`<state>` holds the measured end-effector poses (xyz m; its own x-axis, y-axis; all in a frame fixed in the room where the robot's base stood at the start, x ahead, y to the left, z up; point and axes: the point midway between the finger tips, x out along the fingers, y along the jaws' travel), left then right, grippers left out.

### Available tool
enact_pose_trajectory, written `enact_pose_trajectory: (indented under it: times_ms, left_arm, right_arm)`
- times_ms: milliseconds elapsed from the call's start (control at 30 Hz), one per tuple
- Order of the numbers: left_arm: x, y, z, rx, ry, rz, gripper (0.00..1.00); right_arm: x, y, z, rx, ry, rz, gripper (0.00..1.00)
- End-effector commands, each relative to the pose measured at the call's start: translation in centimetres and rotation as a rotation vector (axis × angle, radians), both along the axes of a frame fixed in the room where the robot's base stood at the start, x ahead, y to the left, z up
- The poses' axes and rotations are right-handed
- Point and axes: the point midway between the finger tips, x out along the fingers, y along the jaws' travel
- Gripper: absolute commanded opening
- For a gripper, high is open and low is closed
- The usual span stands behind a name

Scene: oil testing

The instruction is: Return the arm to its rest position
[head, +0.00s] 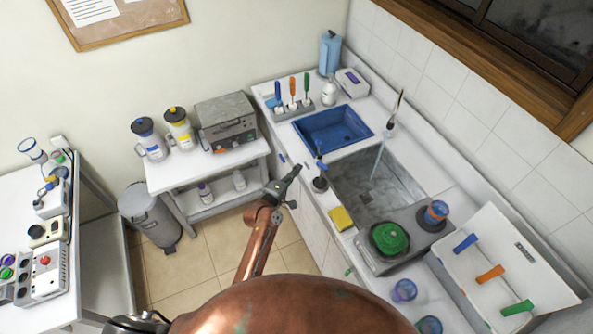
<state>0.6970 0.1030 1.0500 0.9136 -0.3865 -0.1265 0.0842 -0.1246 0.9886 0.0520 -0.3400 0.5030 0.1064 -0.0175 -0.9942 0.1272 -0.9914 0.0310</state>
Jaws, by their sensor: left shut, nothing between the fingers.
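My left gripper (293,173) is at the end of my copper-coloured arm, near the middle of the head view. It is shut and empty. It appears over the front edge of the white sink counter (293,145), to the left of a small dark upright item (320,183). I cannot tell how high above the counter it is. It touches nothing that I can make out. My right gripper is not in view.
The sink (385,180), a blue basin (333,130) and a yellow sponge (342,218) are right of the gripper. A white side table (205,168) bears two jugs and a grey machine (227,120). A grey bin (150,212) stands left. Tiled floor (210,252) is clear.

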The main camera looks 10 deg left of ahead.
Motion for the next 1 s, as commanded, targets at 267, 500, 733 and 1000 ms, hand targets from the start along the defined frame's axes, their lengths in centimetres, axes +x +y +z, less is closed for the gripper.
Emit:
enact_pose_trajectory:
  times_ms: [267,500,733,1000]
  left_arm:
    - [-0.1,0.0,0.1,0.001,0.000,-0.002,0.00]
    - [-0.1,-0.1,0.1,0.000,-0.001,-0.002,0.00]
    - [-1.0,0.7,-4.0,0.060,0.034,0.001,0.00]
    - [-6.9,4.4,-21.3,0.345,0.188,-0.023,0.00]
  right_arm:
    - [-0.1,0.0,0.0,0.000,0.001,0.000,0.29]
    - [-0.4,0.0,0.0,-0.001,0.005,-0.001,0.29]
    - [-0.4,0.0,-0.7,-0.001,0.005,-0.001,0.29]
    - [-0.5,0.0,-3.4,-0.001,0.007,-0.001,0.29]
